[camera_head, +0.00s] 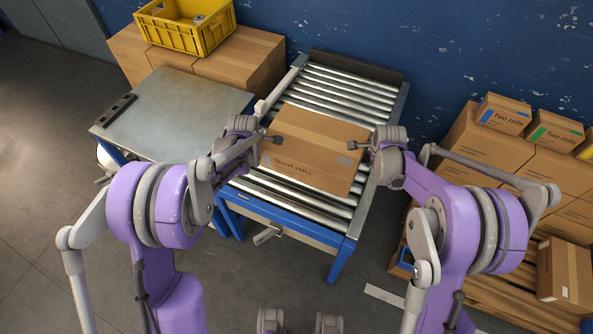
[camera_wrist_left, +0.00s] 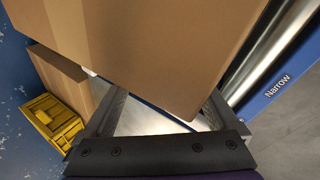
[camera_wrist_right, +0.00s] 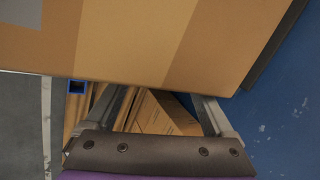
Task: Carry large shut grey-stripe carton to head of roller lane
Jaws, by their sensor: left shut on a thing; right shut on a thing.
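The large shut carton (camera_head: 314,142) is brown, with a grey mark on its right front corner and "Short rolls" lettering on its near side. It is over the roller lane (camera_head: 300,199), about midway along it; I cannot tell whether its underside touches the rollers. My left gripper (camera_head: 266,138) is shut on the carton's left side and my right gripper (camera_head: 358,146) on its right side. The carton fills the upper part of the left wrist view (camera_wrist_left: 150,50) and of the right wrist view (camera_wrist_right: 150,40). Its underside is hidden in the head view.
A dark stop (camera_head: 357,66) closes the lane's far end. A grey-topped table (camera_head: 172,112) stands left of the lane. Behind it, a yellow crate (camera_head: 186,30) sits on cartons. Stacked cartons (camera_head: 480,140), with smaller boxes on top, stand on the right. Bare rollers show beyond and before the carton.

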